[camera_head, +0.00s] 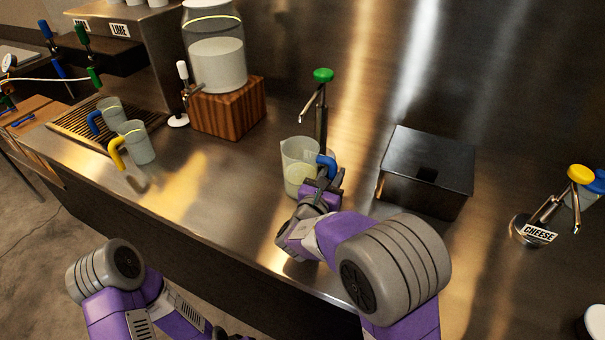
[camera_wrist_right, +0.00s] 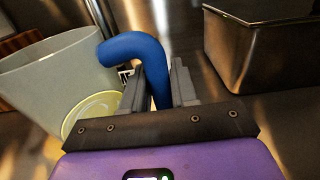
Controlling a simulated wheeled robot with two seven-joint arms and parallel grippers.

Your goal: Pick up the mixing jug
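The mixing jug (camera_head: 297,160) is a clear, upright jug with a blue handle and pale liquid low inside. It stands on the steel counter in the head view. It also shows at the left of the right wrist view (camera_wrist_right: 45,80), with its blue handle rising beside it. My right gripper (camera_head: 324,183) is at the handle on the jug's right side. In the right wrist view its fingers (camera_wrist_right: 158,88) lie close on both sides of the handle, shut on it. My left arm shows at the lower left of the head view; its gripper is not visible.
A dark metal box (camera_head: 428,165) stands close right of the jug. A green-topped pump (camera_head: 321,105) stands behind it. A glass dispenser on a wooden block (camera_head: 228,108) and two other jugs (camera_head: 138,143) are at left. A cheese pump (camera_head: 545,215) is at right. The front counter left of the jug is clear.

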